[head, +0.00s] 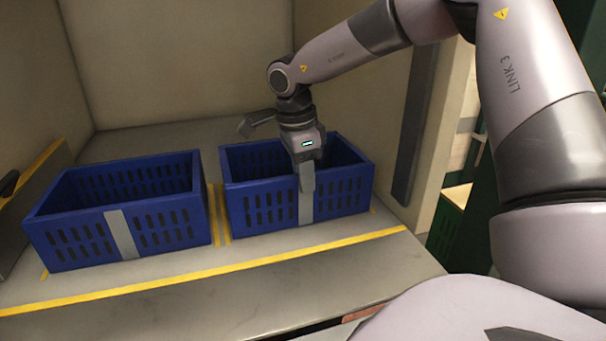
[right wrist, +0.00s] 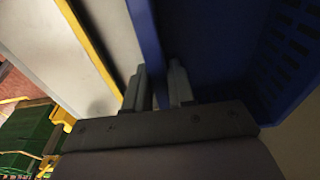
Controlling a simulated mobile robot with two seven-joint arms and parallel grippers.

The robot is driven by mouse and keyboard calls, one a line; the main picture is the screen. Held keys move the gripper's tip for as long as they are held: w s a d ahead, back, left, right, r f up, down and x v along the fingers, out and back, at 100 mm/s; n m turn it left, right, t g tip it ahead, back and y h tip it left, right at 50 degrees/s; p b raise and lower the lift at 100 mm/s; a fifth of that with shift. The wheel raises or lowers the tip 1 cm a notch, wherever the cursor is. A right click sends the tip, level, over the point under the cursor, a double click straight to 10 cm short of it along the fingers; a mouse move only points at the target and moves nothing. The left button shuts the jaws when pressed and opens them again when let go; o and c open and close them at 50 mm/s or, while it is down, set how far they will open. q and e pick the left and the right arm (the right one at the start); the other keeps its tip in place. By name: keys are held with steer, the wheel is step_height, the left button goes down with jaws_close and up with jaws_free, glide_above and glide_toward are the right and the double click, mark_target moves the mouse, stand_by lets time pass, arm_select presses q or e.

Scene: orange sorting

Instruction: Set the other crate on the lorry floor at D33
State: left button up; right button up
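Two blue slatted crates stand side by side on the lorry floor (head: 200,285). The left crate (head: 75,243) is upright with a grey plate on its front. The right crate (head: 345,200) stands upright, and its near wall shows in the right wrist view (right wrist: 146,35). My right gripper (head: 306,180) points down at the middle of that front wall. In the right wrist view its fingers (right wrist: 158,88) straddle the wall closely, one on each side, and look shut on it. My left gripper is not in view.
Yellow lines mark the floor: one along the front edge (head: 205,274), others between the crates. Beige walls close the back and sides. Green crates (head: 444,232) stand outside at the right. A narrow gap separates the two crates. No bay label is readable.

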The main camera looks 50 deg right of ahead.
steer(key=o, duration=0.4)
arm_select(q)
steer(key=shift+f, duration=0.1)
arm_select(e)
steer(key=r, duration=0.2)
steer(key=r+p, duration=0.1)
steer(key=r, duration=0.3)
steer(key=shift+w+a+r+p, duration=0.2)
steer(key=shift+a+r+p, duration=0.05)
steer(key=shift+a+p, duration=0.1)
steer(key=shift+r, duration=0.35)
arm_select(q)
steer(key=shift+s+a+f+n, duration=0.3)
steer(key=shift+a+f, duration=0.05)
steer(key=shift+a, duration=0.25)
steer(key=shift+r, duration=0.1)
arm_select(e)
steer(key=shift+r, duration=0.1)
